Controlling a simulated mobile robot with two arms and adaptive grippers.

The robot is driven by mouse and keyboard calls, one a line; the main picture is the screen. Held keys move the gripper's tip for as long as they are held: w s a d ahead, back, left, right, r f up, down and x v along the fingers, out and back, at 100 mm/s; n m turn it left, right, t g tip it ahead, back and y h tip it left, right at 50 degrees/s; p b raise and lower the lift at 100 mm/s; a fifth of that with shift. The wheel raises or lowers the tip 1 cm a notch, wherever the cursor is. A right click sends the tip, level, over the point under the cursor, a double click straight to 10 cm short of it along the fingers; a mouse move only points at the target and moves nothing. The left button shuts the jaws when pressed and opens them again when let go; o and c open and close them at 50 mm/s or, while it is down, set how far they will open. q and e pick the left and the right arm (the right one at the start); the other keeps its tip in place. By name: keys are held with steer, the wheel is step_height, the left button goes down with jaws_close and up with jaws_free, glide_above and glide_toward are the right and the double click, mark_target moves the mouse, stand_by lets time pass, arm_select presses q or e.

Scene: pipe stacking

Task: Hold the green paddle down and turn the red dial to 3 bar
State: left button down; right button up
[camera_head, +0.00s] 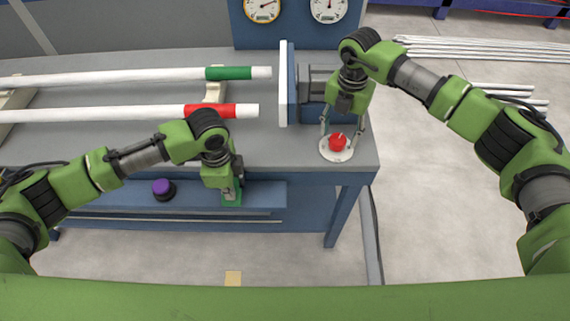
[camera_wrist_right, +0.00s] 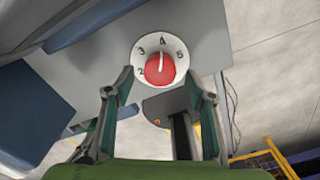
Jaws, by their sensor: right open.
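The red dial (camera_head: 338,142) sits on a round white plate at the right front corner of the bench. In the right wrist view the dial (camera_wrist_right: 160,70) has numbers 2 to 5 around it, and its white pointer mark points up, about at the 4. My right gripper (camera_head: 341,130) is open above the dial, with one finger on each side and no clear contact. The green paddle (camera_head: 231,201) is low on the bench's front. My left gripper (camera_head: 232,189) points down at the paddle and hides part of it; whether they touch, and its jaw state, I cannot tell.
Two white pipes, one with a green band (camera_head: 228,73) and one with a red band (camera_head: 210,111), lie on the bench, pointing at a white plate (camera_head: 284,90). A purple knob (camera_head: 163,189) is left of my left gripper. Two gauges (camera_head: 262,8) stand behind. More pipes (camera_head: 480,48) lie right.

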mark_target(339, 139)
steer(key=shift+f, duration=2.2)
steer(key=shift+f, duration=0.1)
steer(key=shift+s, duration=0.1)
